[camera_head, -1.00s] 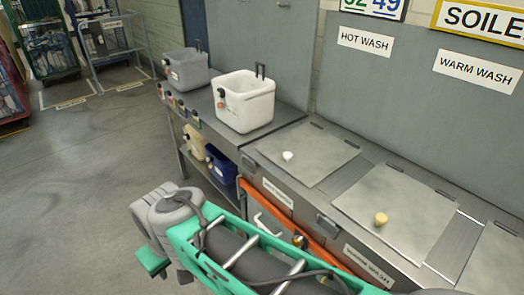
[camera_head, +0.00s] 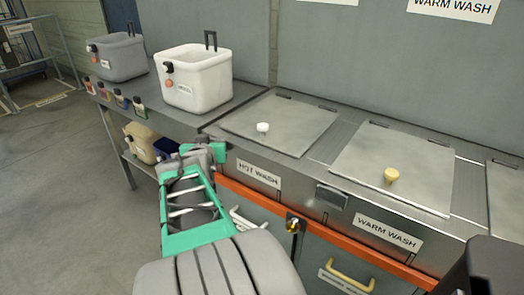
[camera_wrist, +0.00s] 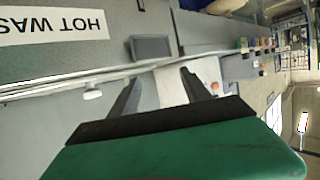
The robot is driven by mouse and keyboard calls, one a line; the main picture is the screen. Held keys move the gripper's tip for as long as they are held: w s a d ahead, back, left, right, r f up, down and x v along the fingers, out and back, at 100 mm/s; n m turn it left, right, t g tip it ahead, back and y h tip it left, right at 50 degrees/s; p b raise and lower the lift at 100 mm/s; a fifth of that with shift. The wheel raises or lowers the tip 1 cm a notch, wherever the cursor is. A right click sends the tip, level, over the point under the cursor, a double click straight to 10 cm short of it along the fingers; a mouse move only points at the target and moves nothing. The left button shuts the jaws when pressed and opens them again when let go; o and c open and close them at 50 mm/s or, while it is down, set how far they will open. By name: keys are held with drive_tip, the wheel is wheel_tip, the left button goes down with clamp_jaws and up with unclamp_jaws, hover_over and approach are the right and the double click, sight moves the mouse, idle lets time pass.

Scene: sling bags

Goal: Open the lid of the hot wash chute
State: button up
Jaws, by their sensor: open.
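The hot wash chute lid (camera_head: 300,122) is a flat grey metal panel, lying shut in the counter top, with hinges along its back edge. A small white knob (camera_head: 263,128) stands near its front left; it also shows in the wrist view (camera_wrist: 92,94). A HOT WASH label (camera_head: 259,174) is on the counter front below the lid; it appears upside down in the wrist view (camera_wrist: 52,28). My gripper (camera_head: 205,152) is at the counter's front edge, left of and lower than the knob. Its two fingers (camera_wrist: 158,78) are apart with nothing held. The fingers do not touch the knob.
A white container (camera_head: 195,80) and a grey one (camera_head: 118,57) stand left of the lid. Small bottles (camera_head: 122,101) line the shelf edge. The warm wash lid (camera_head: 420,165) with its yellow knob (camera_head: 391,175) is to the right. An orange rail (camera_head: 330,230) runs along the front.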

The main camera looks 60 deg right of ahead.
sight(261, 129)
drive_tip(key=s+d+m+g+h+b, duration=0.1)
drive_tip(key=s+d, duration=0.2)
drive_tip(key=s+d+m+g+h+b, duration=0.1)
drive_tip(key=s+d+h, duration=0.1)
drive_tip(key=s+d, duration=0.2)
drive_tip(key=s+d+m+h+b, duration=0.1)
drive_tip(key=s+d+h, duration=0.1)
drive_tip(key=s+d, duration=0.1)
drive_tip(key=shift+s+d+g, duration=0.4)
drive_tip(key=x, duration=0.7)
drive_tip(key=shift+d+r, duration=0.35)
drive_tip(key=shift+c, duration=0.6)
clamp_jaws()
